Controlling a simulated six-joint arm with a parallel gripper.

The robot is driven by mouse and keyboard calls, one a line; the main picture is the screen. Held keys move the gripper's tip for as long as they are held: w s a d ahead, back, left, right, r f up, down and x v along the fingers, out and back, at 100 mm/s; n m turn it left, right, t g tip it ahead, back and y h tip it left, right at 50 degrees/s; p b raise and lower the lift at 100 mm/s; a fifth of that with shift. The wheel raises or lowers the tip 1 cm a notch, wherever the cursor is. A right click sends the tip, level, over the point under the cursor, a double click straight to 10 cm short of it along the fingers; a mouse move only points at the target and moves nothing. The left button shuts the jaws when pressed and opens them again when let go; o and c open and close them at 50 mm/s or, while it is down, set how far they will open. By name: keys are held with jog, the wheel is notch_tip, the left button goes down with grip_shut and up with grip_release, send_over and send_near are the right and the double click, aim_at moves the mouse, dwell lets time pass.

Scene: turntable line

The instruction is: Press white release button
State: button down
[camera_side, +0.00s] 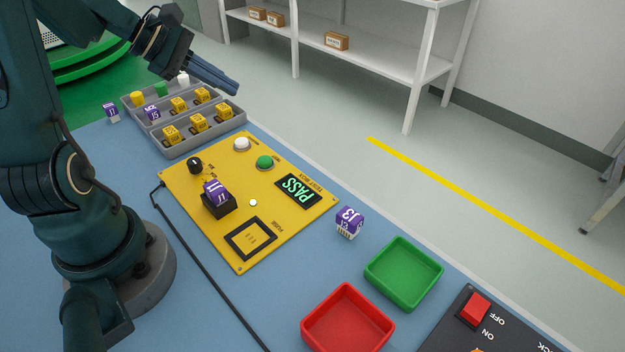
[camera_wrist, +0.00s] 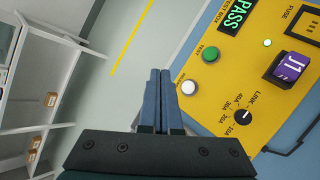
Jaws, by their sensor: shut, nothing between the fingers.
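The white button (camera_side: 242,144) sits near the far-left corner of the yellow test box (camera_side: 225,235). It also shows in the wrist view (camera_wrist: 189,87), just right of my fingers. In the wrist view the fingers of my gripper (camera_wrist: 160,74) lie side by side. A purple-topped relay (camera_side: 214,191) stands in the black socket on the box. The display (camera_side: 298,190) reads PASS in green, and a small light (camera_side: 253,202) beside the socket is lit.
A green button (camera_side: 265,162) and a black dial (camera_side: 195,165) flank the white one. A grey tray (camera_side: 213,137) holds yellow and other blocks. Purple-topped relays stand beside the tray (camera_side: 111,113) and box (camera_side: 349,222). Green (camera_side: 403,273) and red (camera_side: 347,318) bins stand at front.

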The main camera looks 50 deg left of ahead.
aim_at(235, 141)
dwell(0.3)
jog(key=shift+f, duration=4.4)
jog(key=shift+f, duration=0.1)
jog(key=shift+f, duration=0.3)
jog(key=shift+f, duration=0.45)
jog(key=shift+r, duration=0.9)
